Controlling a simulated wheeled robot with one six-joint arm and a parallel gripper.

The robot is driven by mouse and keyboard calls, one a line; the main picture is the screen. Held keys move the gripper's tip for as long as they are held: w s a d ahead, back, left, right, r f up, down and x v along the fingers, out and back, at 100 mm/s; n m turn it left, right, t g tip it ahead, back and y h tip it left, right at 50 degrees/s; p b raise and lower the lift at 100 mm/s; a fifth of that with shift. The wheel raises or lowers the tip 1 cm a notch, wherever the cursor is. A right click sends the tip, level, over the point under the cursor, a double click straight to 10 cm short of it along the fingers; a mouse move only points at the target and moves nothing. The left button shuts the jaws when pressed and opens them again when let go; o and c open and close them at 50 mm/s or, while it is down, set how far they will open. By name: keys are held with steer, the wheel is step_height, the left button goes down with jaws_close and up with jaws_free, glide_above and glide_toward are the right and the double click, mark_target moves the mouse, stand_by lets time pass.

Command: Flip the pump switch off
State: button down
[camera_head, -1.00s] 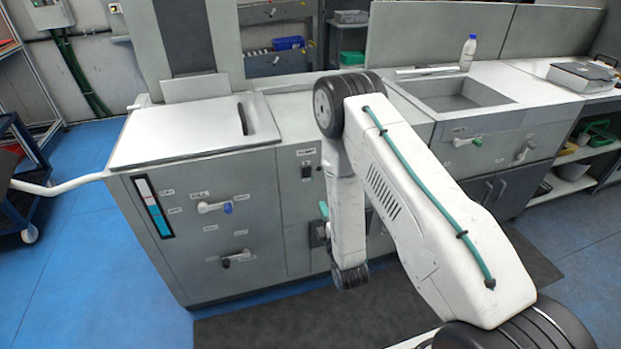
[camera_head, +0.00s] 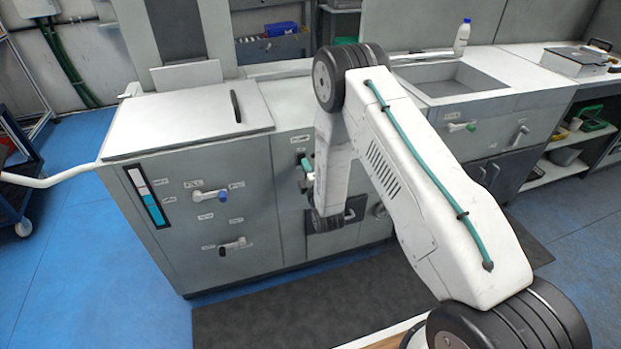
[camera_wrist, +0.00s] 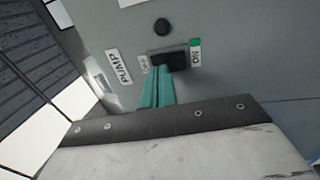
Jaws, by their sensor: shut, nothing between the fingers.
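The pump switch (camera_wrist: 176,60) is a small black switch on the grey cabinet front in the wrist view. A PUMP label (camera_wrist: 118,67) is left of it, a green-marked ON label (camera_wrist: 195,54) is on its right, and a small, partly hidden label (camera_wrist: 145,63) is on its left. My gripper (camera_wrist: 163,68) has teal fingers held together and empty. Their tips overlap the switch's left part in this view; I cannot tell if they touch. In the head view my gripper (camera_head: 307,165) is at the cabinet front, largely covering the switch.
The grey cabinet (camera_head: 240,180) carries a blue-tipped valve handle (camera_head: 210,194) and a black-tipped one (camera_head: 233,244) left of my arm. A round black knob (camera_wrist: 162,26) sits above the switch. A sink counter (camera_head: 455,85) stands at the right. Dark mat and blue floor lie in front.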

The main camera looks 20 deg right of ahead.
steer(key=shift+w+r, duration=0.1)
steer(key=shift+w, duration=0.5)
steer(key=shift+w+d+r+g, duration=0.1)
steer(key=shift+w+r+g, duration=0.25)
steer(key=shift+g, duration=0.15)
steer(key=shift+s, duration=0.1)
steer(key=shift+s, duration=0.35)
steer(key=s+r, duration=0.1)
steer(key=s, duration=1.2)
steer(key=shift+s+r, duration=0.2)
steer(key=shift+r, duration=0.1)
